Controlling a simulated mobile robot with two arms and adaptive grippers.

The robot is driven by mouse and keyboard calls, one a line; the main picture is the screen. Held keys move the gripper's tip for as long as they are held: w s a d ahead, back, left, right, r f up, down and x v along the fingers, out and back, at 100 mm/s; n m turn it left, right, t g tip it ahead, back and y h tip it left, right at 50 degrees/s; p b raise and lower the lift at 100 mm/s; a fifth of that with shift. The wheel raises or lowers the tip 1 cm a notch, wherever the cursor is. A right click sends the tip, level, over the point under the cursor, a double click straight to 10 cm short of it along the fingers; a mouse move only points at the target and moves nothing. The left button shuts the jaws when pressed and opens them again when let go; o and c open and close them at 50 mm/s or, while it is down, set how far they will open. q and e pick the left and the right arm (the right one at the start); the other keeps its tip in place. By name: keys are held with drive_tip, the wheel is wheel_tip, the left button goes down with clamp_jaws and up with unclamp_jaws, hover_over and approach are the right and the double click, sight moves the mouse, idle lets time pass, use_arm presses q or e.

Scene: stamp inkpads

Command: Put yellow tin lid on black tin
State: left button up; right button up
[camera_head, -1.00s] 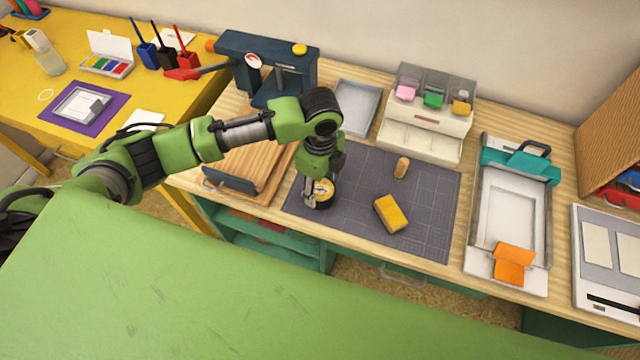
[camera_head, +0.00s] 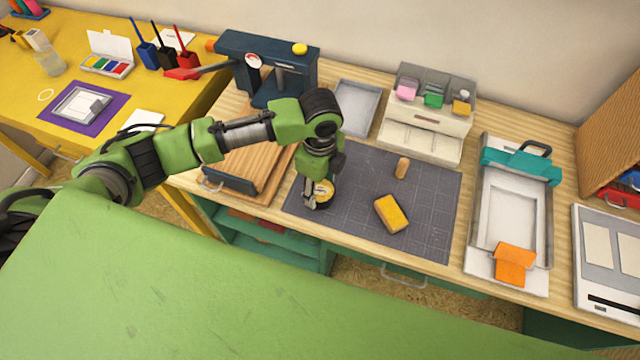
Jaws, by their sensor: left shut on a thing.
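My left gripper (camera_head: 315,196) reaches down at the left front of the dark cutting mat. The lid is low, close to the mat. A black tin cannot be made out clearly; whatever is beneath the lid is hidden by the gripper, so I cannot tell if the lid touches a tin. My right gripper is not in view.
On the cutting mat (camera_head: 435,205) lie a yellow block (camera_head: 391,213) and a small wooden peg (camera_head: 402,167). A wooden board (camera_head: 240,170) is left of the mat. The mat's right part is clear.

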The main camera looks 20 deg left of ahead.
use_arm(q)
drive_tip(key=shift+f+b, duration=0.45)
drive_tip(key=shift+f, duration=0.6)
drive_tip(key=o, duration=1)
wheel_tip(320, 180, up, 12)
drive_tip(key=shift+r, duration=0.1)
drive_tip(key=shift+d, duration=0.1)
idle(0.4)
